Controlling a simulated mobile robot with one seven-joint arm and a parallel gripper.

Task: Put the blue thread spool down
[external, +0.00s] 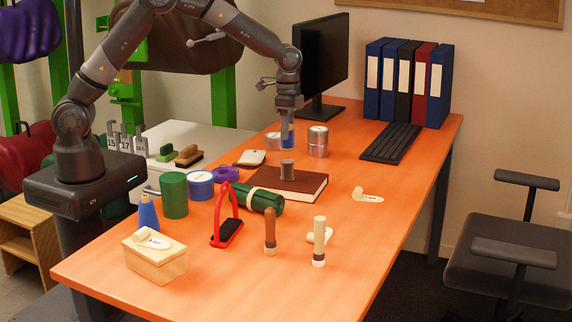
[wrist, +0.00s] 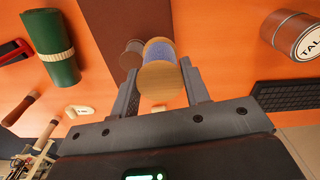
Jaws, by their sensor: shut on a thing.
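My gripper (external: 288,122) is over the far part of the orange table (external: 360,225), behind the dark red book. It also shows in the wrist view (wrist: 160,88), shut on the blue thread spool (wrist: 160,50), which has a wooden end disc and blue thread. In the external view a small part of the blue spool (external: 288,138) shows below the fingers. I cannot tell whether it touches the table.
A keyboard (external: 391,143) and monitor (external: 320,60) are behind. A green roll (external: 262,201) and red-handled item (external: 226,232) lie nearer.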

